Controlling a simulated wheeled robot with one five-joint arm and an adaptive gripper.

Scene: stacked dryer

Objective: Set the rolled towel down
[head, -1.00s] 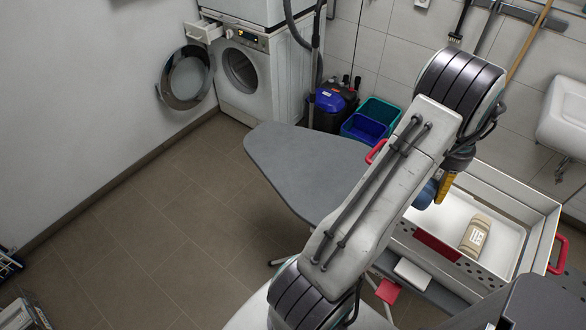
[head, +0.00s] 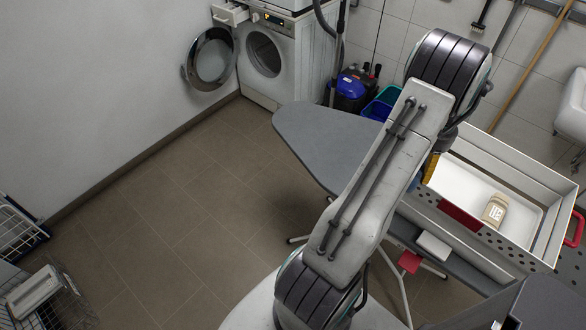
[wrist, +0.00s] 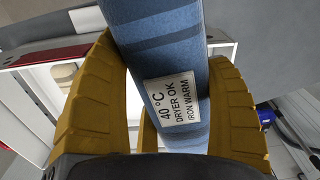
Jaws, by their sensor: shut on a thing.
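The rolled towel (wrist: 163,45) is blue with darker bands and a white care label reading 40 °C, dryer OK, iron warm. My gripper (wrist: 172,85) has yellow fingers on both sides of it and is shut on it. In the head view the gripper (head: 430,168) is mostly hidden behind my arm, with one yellow finger showing beside the white tray cart. A sliver of blue towel (head: 414,182) shows next to that finger. The towel's far end is cut off in the wrist view.
A grey ironing board (head: 320,140) lies left of my arm. The white cart tray (head: 462,180) at right holds a beige labelled bottle (head: 494,211). An open-doored front-loading machine (head: 265,58) stands at the back. Wire baskets (head: 50,295) are at lower left. The floor between is clear.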

